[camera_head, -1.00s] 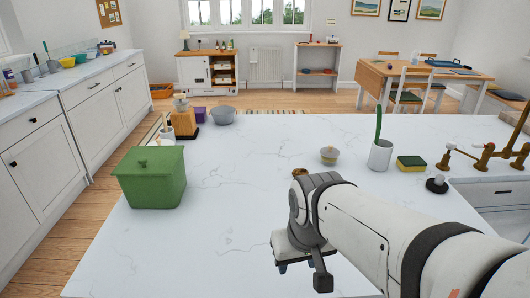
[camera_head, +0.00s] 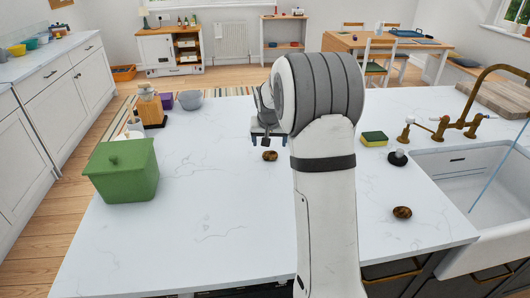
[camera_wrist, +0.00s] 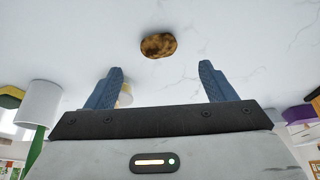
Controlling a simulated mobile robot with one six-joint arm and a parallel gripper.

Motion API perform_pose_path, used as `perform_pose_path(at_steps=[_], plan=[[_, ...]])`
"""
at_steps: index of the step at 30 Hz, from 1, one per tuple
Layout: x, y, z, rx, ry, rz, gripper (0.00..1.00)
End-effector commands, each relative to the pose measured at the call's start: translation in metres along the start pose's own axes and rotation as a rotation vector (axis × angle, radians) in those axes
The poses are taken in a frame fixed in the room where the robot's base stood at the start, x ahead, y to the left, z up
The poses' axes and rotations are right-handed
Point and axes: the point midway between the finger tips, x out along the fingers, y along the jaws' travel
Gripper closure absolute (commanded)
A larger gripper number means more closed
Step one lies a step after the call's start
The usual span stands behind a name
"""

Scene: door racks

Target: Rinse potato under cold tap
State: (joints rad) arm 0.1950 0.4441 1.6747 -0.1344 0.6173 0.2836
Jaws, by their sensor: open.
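A brown, mottled potato (camera_head: 270,155) lies on the white marble counter. In the wrist view the potato (camera_wrist: 158,45) shows beyond the fingertips, between their lines. My gripper (camera_head: 268,141) is open and empty, its blue fingers pointing down just above and behind the potato in the head view. A second brown lump (camera_head: 402,212) lies on the counter near the sink; I cannot tell if it is also a potato. The brass tap (camera_head: 440,127) stands behind the white sink (camera_head: 452,184) at the right. A thin pale-blue streak crosses the sink; I cannot tell if it is water.
A green lidded box (camera_head: 122,172) stands at the counter's left. A sponge (camera_head: 374,138) and a black-and-white brush (camera_head: 397,158) lie left of the tap. A grey bowl (camera_head: 189,99) is at the back left. The front counter is clear.

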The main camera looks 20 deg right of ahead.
Motion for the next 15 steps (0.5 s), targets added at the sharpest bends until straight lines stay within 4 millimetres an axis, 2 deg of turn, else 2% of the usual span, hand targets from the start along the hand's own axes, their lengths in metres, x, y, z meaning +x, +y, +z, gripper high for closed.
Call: perform_pose_path(at_steps=[5, 15], plan=[[0.018, 0.001, -0.006, 0.009, 0.003, 0.003, 0.23], [0.06, 0.001, -0.002, 0.008, 0.0, 0.003, 0.23]])
